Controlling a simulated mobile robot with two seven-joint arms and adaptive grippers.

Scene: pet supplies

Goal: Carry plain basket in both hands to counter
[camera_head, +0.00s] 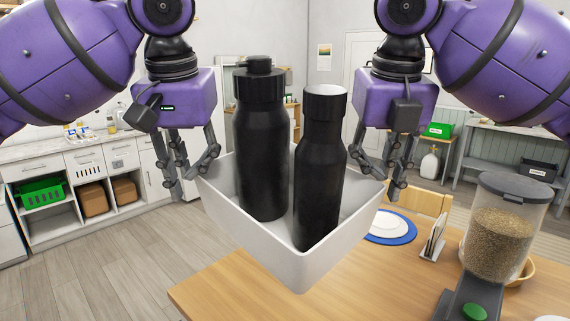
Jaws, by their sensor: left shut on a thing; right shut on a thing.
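The plain basket (261,247) is a white, open-topped, box-shaped container in the middle of the head view. It is held up in front of me, partly over the wooden table's near left part. Two black bottles (261,150) stand inside it, the right one (319,180) with a lighter top. My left gripper (194,188) is shut on the basket's left rim. My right gripper (385,186) is shut on its right rim. The counter (62,158) with a pale top runs along the left wall, over open shelves and drawers.
A wooden table (225,290) is below, with a plate on a blue mat (391,227), a napkin holder (433,240) and a food dispenser (501,235) at right. A wooden chair (415,202) stands behind it. Wooden floor (110,265) is clear at left.

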